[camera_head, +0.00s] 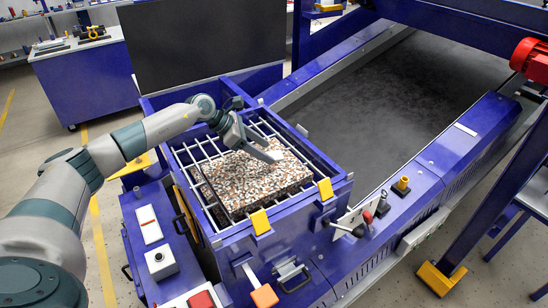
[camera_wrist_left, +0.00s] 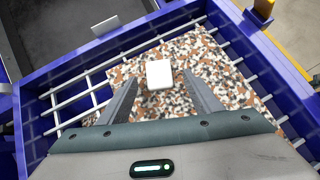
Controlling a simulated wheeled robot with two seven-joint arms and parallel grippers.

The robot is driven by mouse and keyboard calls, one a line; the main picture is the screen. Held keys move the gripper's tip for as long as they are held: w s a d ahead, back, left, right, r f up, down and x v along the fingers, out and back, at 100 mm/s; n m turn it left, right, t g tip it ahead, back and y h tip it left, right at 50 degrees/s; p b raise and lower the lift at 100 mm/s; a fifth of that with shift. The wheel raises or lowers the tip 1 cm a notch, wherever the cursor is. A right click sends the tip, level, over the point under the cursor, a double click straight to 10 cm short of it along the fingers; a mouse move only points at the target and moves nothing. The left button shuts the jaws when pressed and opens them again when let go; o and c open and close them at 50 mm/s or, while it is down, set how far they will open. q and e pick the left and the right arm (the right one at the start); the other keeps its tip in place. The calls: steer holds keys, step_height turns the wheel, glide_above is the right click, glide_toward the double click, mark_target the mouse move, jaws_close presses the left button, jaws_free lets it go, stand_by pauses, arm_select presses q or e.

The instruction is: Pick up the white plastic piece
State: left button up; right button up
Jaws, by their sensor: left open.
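The white plastic piece (camera_wrist_left: 159,73) is a small square block lying on a speckled slab of mixed brown, white and dark bits (camera_head: 240,185). In the left wrist view it shows between and just beyond my fingertips. In the head view it is hard to tell apart from the fingertips. My left gripper (camera_head: 263,152) is open and empty, reaching down over the slab from the left. Its two fingers also show in the left wrist view (camera_wrist_left: 160,80), one on each side of the piece. I cannot tell the remaining height. My right gripper is not in view.
The slab lies on a white bar grate (camera_head: 187,155) inside a blue frame (camera_head: 335,184) with raised walls. Yellow clamps (camera_head: 260,222) sit on the near rim. A small white plate (camera_wrist_left: 105,26) stands on the rim. A dark conveyor belt (camera_head: 400,90) runs alongside.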

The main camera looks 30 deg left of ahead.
mark_target(272, 155)
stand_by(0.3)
arm_select(q)
steer(key=shift+w+d+f+p, duration=0.3)
steer(key=shift+d+p, duration=0.05)
steer(key=shift+p, duration=0.3)
steer(key=p+x, duration=0.1)
steer(key=x, duration=0.2)
steer(key=shift+p, duration=0.3)
steer(key=shift+w+d+f, duration=0.15)
steer(key=shift+w+f, duration=0.1)
steer(key=shift+f, duration=0.25)
steer(key=c, duration=1.2)
